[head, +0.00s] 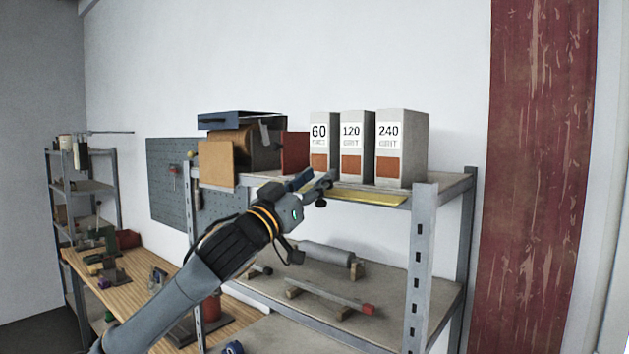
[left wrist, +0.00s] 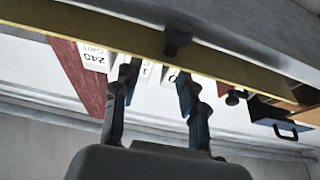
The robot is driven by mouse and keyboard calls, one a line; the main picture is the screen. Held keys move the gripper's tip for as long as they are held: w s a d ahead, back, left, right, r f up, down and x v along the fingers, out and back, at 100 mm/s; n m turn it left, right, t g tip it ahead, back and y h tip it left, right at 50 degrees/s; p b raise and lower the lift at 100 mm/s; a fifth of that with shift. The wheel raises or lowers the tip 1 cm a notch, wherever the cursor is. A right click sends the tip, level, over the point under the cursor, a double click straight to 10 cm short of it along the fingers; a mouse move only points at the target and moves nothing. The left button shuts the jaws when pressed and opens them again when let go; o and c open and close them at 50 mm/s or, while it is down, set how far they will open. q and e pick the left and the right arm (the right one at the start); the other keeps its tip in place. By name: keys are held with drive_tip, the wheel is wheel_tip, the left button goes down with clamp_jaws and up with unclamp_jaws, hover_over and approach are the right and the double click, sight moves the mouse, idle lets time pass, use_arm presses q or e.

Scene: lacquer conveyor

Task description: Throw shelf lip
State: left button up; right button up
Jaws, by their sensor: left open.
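The shelf lip is a yellow strip (head: 368,197) along the front edge of the upper shelf. In the left wrist view the yellow strip (left wrist: 90,30) runs across the top, with a dark knob (left wrist: 177,38) in front of it. My left gripper (head: 318,187) is at the left part of the strip and hides some of it. In the left wrist view its fingers (left wrist: 158,88) are apart, with no object seen held between them. I cannot tell whether the gripper touches the strip or the knob. My right gripper is in neither view.
Grit boxes marked 60 (head: 320,145), 120 (head: 352,150) and 240 (head: 398,150) stand behind the strip. A dark case (head: 240,122) and brown panels are left of them. A roller (head: 325,253) lies on the lower shelf. A metal upright (head: 420,265) stands at right.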

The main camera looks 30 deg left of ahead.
use_arm(q)
drive_tip(key=shift+s+f, duration=0.1)
drive_tip(key=d+v, duration=0.1)
drive_tip(key=v, duration=1)
drive_tip(key=shift+s+a, duration=0.4)
drive_tip(key=shift+a, duration=0.05)
idle(0.6)
